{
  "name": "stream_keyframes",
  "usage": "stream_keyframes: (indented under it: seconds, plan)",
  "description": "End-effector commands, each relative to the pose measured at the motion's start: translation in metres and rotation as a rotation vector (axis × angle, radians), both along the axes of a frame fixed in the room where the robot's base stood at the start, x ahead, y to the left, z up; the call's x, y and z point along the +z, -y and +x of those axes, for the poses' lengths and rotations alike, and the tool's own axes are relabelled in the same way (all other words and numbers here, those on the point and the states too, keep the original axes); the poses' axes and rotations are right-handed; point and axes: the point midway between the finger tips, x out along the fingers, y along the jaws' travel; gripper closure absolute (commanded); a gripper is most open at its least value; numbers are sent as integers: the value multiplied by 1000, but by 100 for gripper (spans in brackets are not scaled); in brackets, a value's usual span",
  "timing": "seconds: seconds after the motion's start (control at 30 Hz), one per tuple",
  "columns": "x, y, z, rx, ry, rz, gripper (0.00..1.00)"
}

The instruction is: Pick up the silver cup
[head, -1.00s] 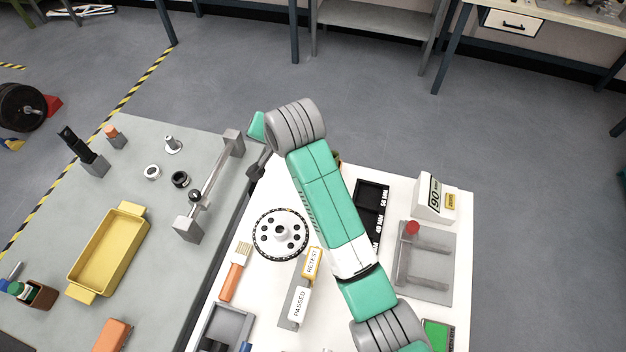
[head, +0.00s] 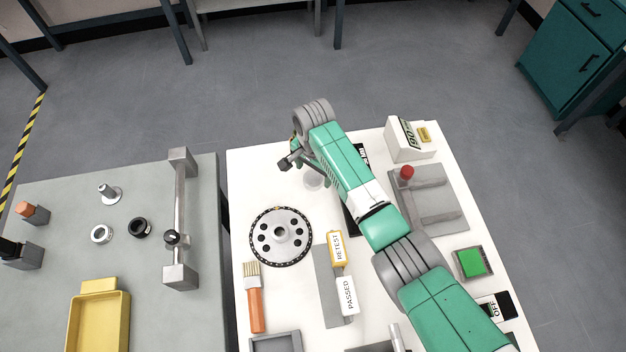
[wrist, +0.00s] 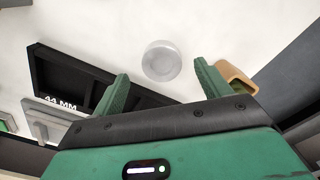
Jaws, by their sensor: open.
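A small round pale silvery thing, which looks like the silver cup (wrist: 161,61), stands on the white tabletop in the wrist view, seen from above. In the head view the cup (head: 313,181) shows as a faint pale round shape beside my forearm, partly hidden by it. My gripper (wrist: 161,75) is open and empty. In the wrist view its two green fingers point towards the cup, which appears between and just beyond the tips. I cannot tell its exact height above the table.
A black tray (wrist: 75,78) marked 44 MM lies left of the cup in the wrist view; a tan object (wrist: 236,76) is by the right finger. In the head view a sprocket wheel (head: 281,237), a brush (head: 255,306) and a red-knobbed grey fixture (head: 435,200) share the white table.

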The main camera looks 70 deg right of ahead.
Motion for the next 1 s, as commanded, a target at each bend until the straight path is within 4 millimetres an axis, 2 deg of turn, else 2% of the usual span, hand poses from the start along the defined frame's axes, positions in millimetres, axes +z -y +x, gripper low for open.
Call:
stream_keyframes:
  seconds: [0.03,0.13,0.4,0.47,0.67,1.0]
  plan:
    - [-13,1,1,0,-3,1,24]
    - [-27,0,1,1,-2,1,24]
    - [-32,0,2,2,0,0,24]
    - [-32,0,2,2,0,0,32]
    - [-32,0,2,2,1,0,71]
    - [-28,0,2,2,2,0,72]
